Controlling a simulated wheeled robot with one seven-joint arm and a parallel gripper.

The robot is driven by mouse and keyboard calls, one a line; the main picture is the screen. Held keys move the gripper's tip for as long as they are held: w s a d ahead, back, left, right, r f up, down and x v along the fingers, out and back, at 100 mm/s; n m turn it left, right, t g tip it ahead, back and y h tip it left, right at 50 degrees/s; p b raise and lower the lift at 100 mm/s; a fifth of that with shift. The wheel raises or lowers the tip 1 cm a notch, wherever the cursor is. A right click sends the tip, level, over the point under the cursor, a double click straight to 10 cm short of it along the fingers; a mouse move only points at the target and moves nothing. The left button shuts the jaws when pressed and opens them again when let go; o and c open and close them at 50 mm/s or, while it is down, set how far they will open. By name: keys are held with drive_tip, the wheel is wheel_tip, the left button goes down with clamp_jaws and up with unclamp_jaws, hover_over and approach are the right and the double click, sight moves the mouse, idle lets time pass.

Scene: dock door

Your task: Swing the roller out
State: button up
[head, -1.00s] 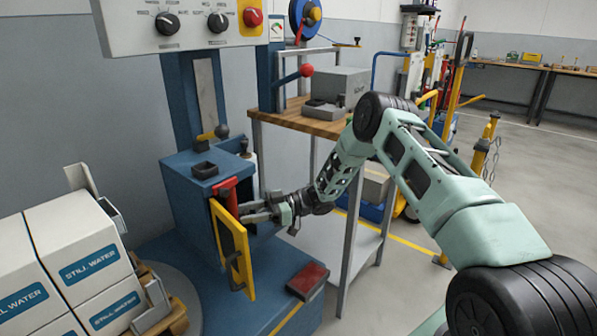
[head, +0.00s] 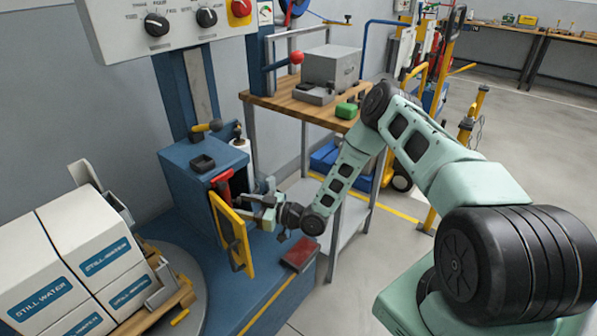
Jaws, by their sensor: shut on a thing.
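The blue wrapper carriage (head: 190,192) stands on its mast at the left centre. A yellow-framed gate (head: 240,262) with a dark panel stands out from its front side, swung partly away from the carriage. I take this gate to be the roller's swinging part; no separate roller shows clearly. My gripper (head: 258,207) is at the gate's right side, shut on it, with the fingertips partly hidden behind the frame. A red part (head: 222,183) sits on the carriage just above the gate.
Boxes of still water (head: 75,262) stand on a pallet on the turntable at left. A red pad (head: 299,254) lies on the blue base below my gripper. A wood-topped table (head: 300,108) stands behind my arm. Open floor lies at the right.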

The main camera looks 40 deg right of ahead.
drive_tip(key=v, duration=1.2)
drive_tip(key=d+r+m+g+h, duration=0.2)
drive_tip(key=d+r+g+h, duration=0.2)
drive_tip(key=r+g+h, duration=0.4)
drive_tip(key=s+a+r+m+g+h, duration=0.1)
drive_tip(key=s+a+r, duration=0.2)
drive_tip(key=s+r, duration=0.2)
drive_tip(key=s+a+r+m+g+h+p, duration=0.1)
drive_tip(key=s+a+r+m+h, duration=0.1)
drive_tip(key=s+r, duration=0.3)
wheel_tip(320, 180, up, 3)
drive_tip(key=shift+s+a+f, duration=0.2)
drive_tip(key=shift+a+f, duration=0.05)
drive_tip(key=shift+a, duration=0.5)
